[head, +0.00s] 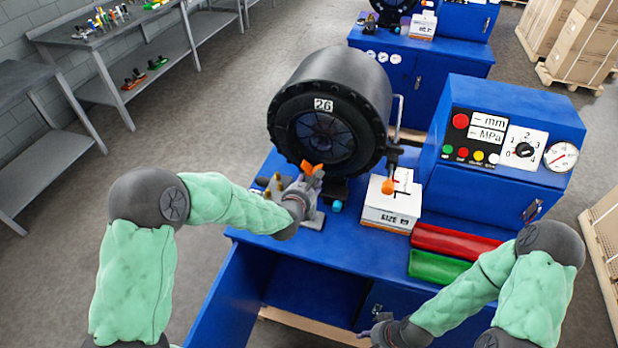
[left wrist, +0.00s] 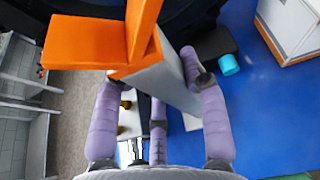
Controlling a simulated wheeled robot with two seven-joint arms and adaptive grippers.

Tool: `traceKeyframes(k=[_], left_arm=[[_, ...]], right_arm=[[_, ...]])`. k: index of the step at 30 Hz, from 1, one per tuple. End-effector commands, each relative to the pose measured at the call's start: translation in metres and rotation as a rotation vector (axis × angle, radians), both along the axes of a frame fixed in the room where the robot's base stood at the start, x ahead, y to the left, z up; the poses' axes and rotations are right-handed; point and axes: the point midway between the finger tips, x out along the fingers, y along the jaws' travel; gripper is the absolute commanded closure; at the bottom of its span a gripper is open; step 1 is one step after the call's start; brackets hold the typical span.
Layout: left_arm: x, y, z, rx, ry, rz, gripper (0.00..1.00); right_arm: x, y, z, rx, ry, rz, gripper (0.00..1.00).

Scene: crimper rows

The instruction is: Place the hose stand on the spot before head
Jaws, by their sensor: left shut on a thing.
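The hose stand is a grey post with an orange V-shaped top (head: 313,169), upright just in front of the crimper head (head: 325,130), a large black drum marked 26. In the left wrist view its orange top (left wrist: 145,40) and grey post (left wrist: 165,85) fill the middle. My left gripper (head: 303,190) is shut on the post, with its purple fingers around it. I cannot tell whether the stand's base touches the blue bench (head: 285,250). The spot itself is not clearly visible. My right gripper (head: 368,332) is low at the bench's front edge, its opening unclear.
A white box (head: 391,210), a red tray (head: 450,241) and a green tray (head: 436,267) are right of the stand. Brass pieces stand just left of my left gripper. A small cyan-tipped part (head: 337,206) lies beside the stand. The bench's front left is clear.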

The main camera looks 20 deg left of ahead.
Motion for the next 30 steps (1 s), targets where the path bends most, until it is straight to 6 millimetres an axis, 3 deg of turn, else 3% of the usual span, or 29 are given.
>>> traceKeyframes(k=[1, 14, 15, 17, 30], left_arm=[[0.005, 0.003, 0.009, 0.001, -0.025, 0.005, 1.0], [0.005, 0.002, 0.006, 0.001, -0.026, 0.005, 1.0], [0.001, 0.0, -0.002, 0.0, -0.005, 0.001, 0.49], [0.001, 0.0, -0.002, 0.0, -0.005, 0.001, 0.34], [0.001, 0.0, 0.001, 0.0, -0.005, 0.001, 0.34]], right_arm=[[0.0, 0.0, 0.0, 0.0, 0.0, 0.0, 0.61], [0.0, 0.0, -0.003, 0.0, 0.0, 0.0, 0.61], [0.0, 0.0, -0.003, 0.0, 0.0, 0.0, 0.61], [0.0, 0.0, -0.002, 0.0, 0.0, 0.0, 0.61], [0.0, 0.0, 0.002, 0.0, 0.0, 0.0, 0.61]])
